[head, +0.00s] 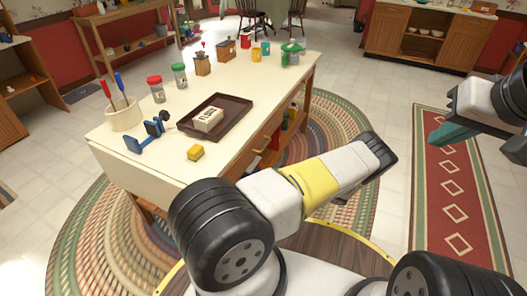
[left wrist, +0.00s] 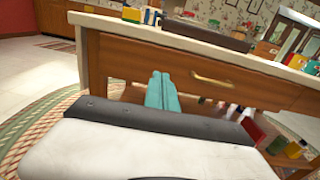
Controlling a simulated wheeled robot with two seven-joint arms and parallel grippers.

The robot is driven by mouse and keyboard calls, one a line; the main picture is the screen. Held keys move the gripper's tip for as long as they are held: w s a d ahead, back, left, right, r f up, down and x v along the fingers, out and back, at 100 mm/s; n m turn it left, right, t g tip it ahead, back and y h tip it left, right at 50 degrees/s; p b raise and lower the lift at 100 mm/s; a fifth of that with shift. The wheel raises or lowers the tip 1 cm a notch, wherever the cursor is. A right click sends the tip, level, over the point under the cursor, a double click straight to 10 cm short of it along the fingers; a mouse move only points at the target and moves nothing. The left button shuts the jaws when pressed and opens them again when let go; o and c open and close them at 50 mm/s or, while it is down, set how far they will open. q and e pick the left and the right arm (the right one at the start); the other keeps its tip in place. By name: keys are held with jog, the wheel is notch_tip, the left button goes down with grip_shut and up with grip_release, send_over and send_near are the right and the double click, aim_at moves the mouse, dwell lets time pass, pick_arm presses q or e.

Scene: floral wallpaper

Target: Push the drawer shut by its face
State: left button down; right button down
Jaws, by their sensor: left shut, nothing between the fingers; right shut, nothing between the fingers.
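The wooden drawer face (left wrist: 245,88) with its brass handle (left wrist: 211,80) spans the left wrist view under the pale tabletop. In the head view, part of the drawer (head: 277,122) shows at the table's right side; my left arm covers the area nearer me. My left gripper (left wrist: 162,76) is shut and empty, its teal fingertips pointing at the lower part of the face, left of the handle. I cannot tell whether they touch it or how far the drawer stands out. My right gripper (head: 436,138) is shut and empty, away from the table at the right.
On the table (head: 245,85) stand a dark tray (head: 235,113) with a white carton, a yellow block (head: 195,153), jars and a utensil crock (head: 124,115). Bottles and boxes sit below the drawer. A red rug (head: 455,190) lies right of the table, with open floor around.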

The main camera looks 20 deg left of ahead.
aim_at(241, 160)
pick_arm(q)
jog(key=a, duration=0.9)
jog(key=w+a, duration=0.1)
jog(key=a, duration=0.3)
jog(key=shift+a+f, duration=0.1)
jog(key=shift+a, duration=0.3)
jog(key=a, duration=0.4)
jog(key=shift+w+a, duration=0.2)
jog(key=shift+a, duration=0.2)
